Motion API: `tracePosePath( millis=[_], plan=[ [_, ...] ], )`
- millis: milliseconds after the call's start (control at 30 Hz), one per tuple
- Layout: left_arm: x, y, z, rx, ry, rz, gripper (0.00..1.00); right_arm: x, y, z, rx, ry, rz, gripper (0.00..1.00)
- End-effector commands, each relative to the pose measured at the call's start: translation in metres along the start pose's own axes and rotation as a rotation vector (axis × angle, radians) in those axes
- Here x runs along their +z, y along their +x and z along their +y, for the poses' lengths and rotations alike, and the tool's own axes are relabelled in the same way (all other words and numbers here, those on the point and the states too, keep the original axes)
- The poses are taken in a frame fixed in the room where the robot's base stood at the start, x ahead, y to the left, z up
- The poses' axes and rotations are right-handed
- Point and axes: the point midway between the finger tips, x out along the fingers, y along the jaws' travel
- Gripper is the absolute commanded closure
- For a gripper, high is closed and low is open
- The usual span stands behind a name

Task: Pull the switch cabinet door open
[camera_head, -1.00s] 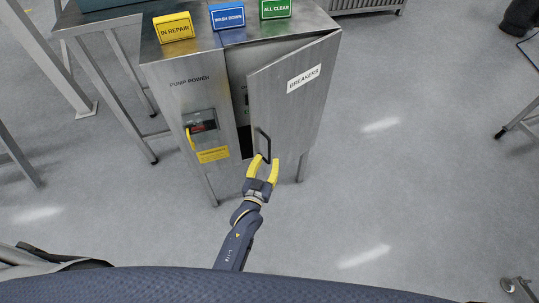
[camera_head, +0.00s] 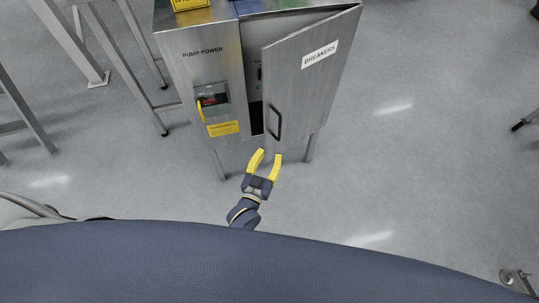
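The steel switch cabinet (camera_head: 203,70) stands at the top centre of the head view. Its door (camera_head: 310,90), labelled BREAKERS, is partly open, hinged on the right, with a dark gap along its left edge. A dark bar handle (camera_head: 274,122) is on the door's lower left. My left gripper (camera_head: 267,154) has yellow fingers, spread apart and empty. It is just below the handle in the picture and appears clear of it. My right gripper is not in view.
The left cabinet face, marked PUMP POWER, carries a switch panel with a yellow lever (camera_head: 201,110) and a yellow label (camera_head: 224,129). Signs stand on the cabinet top, cut by the frame edge. Metal table legs (camera_head: 128,70) stand to the left.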

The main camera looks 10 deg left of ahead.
Motion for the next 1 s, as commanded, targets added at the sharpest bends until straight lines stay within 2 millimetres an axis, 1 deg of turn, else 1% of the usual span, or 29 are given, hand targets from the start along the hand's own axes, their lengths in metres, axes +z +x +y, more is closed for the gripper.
tracePosePath(
  millis=[33, 133, 200, 267, 300, 367, 467, 567, 667, 700, 833, 900, 1000],
  plan=[
    [-0.001, 0.001, 0.0, 0.0, 0.0, 0.002, 0.71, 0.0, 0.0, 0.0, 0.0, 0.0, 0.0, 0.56],
    [-0.009, 0.011, -0.007, 0.004, 0.017, 0.022, 0.83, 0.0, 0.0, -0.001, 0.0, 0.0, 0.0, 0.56],
    [-0.018, 0.022, -0.012, 0.03, 0.05, 0.045, 0.91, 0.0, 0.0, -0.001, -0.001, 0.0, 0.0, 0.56],
    [-0.021, 0.032, -0.014, 0.067, 0.086, 0.06, 0.98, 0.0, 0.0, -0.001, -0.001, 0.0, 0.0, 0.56],
    [-0.022, 0.038, -0.015, 0.097, 0.105, 0.067, 1.0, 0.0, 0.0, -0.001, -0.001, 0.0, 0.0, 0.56],
    [-0.021, 0.048, -0.016, 0.146, 0.115, 0.076, 1.0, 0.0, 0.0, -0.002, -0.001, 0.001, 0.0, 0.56],
    [-0.014, 0.059, -0.023, 0.23, 0.042, 0.074, 1.0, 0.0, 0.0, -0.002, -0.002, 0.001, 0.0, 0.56],
    [-0.002, 0.065, -0.038, 0.298, -0.111, 0.041, 1.0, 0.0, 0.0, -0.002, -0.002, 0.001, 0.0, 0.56],
    [0.014, 0.068, -0.065, 0.338, -0.328, -0.023, 1.0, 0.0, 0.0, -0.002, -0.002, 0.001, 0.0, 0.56],
    [0.021, 0.068, -0.077, 0.343, -0.427, -0.052, 1.0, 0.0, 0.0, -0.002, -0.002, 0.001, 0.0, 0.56],
    [0.041, 0.063, -0.115, 0.318, -0.748, -0.138, 1.0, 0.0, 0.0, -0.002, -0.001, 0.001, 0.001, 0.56],
    [0.051, 0.058, -0.131, 0.291, -0.916, -0.172, 1.0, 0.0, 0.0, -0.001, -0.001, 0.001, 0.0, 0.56],
    [0.063, 0.05, -0.144, 0.247, -1.141, -0.201, 1.0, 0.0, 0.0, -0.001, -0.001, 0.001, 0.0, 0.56]
  ],
)
